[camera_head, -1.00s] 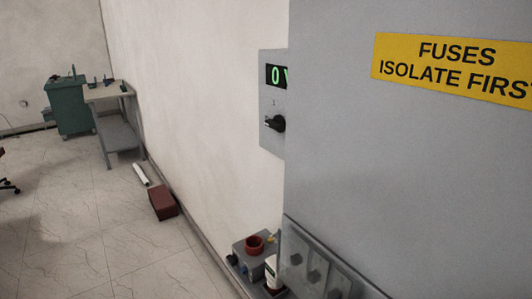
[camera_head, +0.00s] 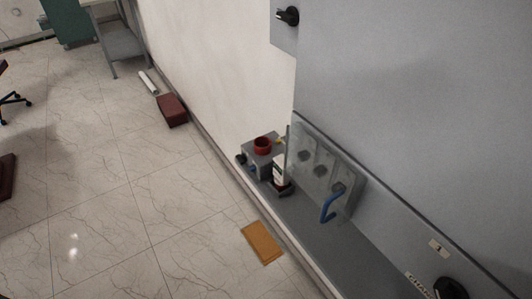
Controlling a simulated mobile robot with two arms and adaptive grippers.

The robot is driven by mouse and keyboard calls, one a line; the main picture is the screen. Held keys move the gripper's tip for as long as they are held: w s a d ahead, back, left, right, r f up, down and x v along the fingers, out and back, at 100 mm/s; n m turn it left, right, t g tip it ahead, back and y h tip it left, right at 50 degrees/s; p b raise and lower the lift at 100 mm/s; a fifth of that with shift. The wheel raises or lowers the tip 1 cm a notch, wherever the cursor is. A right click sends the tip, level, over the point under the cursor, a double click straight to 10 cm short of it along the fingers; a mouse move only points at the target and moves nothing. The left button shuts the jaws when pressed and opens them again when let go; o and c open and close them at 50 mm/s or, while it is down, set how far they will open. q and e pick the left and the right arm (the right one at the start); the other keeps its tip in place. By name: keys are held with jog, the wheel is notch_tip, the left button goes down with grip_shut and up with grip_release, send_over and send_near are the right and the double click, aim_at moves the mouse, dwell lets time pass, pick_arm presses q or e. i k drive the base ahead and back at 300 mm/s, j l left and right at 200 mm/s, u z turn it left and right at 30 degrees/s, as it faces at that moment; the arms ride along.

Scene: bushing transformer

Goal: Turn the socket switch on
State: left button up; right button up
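A black rotary knob (camera_head: 288,15) sits on a small grey wall panel (camera_head: 281,40) at the top of the head view, cut off by the top edge. A second black round knob (camera_head: 450,288) shows at the bottom right, partly cut off, beside a white label with dark letters (camera_head: 418,286). I cannot tell which, if either, is the socket switch. Neither of my grippers is in view.
A large grey cabinet (camera_head: 430,90) fills the right side. A clear panel with grey fittings (camera_head: 318,160) and a blue handle (camera_head: 328,208) stand on its ledge. A grey box with a red ring (camera_head: 262,145) is beside it. An orange-brown flat item (camera_head: 262,243) lies on the open tiled floor.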

aim_at(242, 158)
jog(key=j+z, duration=0.15)
jog(key=z, duration=0.9)
jog(key=j+z, duration=0.4)
jog(key=j, duration=0.25)
jog(key=j+z, duration=0.4)
jog(key=j, duration=0.25)
jog(key=k+j+z, duration=0.2)
jog(key=j+z, duration=0.2)
jog(key=j, duration=0.15)
